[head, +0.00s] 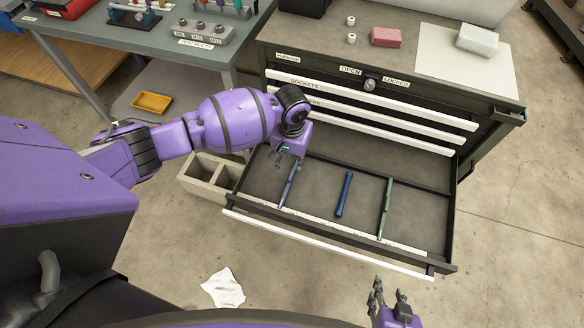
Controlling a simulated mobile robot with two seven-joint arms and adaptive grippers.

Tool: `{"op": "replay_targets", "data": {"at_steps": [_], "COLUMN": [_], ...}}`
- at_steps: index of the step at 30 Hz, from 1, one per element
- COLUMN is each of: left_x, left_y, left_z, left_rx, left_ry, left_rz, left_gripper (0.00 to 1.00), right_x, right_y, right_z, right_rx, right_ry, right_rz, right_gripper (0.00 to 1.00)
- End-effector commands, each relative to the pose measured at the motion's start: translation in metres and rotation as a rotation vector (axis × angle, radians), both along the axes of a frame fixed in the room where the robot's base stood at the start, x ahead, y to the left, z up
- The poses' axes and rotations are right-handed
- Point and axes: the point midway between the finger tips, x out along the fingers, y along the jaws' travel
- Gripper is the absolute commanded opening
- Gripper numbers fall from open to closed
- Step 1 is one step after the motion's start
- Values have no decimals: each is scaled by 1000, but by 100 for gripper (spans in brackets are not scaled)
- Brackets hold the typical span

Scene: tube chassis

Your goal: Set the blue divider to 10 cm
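The blue divider (288,190) is a thin blue-grey strip standing in the left part of the open drawer (447,225). It runs from under my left gripper towards the pale marked strip (330,231) along the drawer's front. My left gripper (287,160) is in the drawer, over the far end of the divider. Its fingers look apart; whether they touch the divider I cannot tell. The scale's numbers are too small to read. A green divider (386,205) stands further right. My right gripper (389,292) is open and empty, in front of the drawer.
A dark blue rod-like thing (345,194) lies between the dividers. Closed drawers with white handles (375,118) are above.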

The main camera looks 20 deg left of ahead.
Motion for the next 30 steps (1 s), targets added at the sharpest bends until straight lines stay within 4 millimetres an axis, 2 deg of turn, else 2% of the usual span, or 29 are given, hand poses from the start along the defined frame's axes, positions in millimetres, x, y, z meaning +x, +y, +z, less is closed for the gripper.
{"op": "replay_targets", "data": {"at_steps": [6, 12, 17, 23, 30], "left_x": [-2, -1, 0, 0, 0], "left_y": [0, 0, 0, 0, 0], "left_z": [-40, -63, -68, -68, -68], "left_rx": [0, -1, -1, -1, -1], "left_ry": [6, 1, -2, -3, -2], "left_rz": [-3, -4, -4, -5, -5], "left_gripper": [28, 28, 28, 28, 0], "right_x": [-8, 0, 9, 7, 1], "right_y": [-8, -3, 0, 1, -1], "right_z": [-10, -9, -3, -4, -9], "right_rx": [-15, -7, 0, 1, -2], "right_ry": [18, 3, -17, -14, 0], "right_rz": [3, -1, -5, -9, -8], "right_gripper": [40, 40, 40, 40, 40]}}
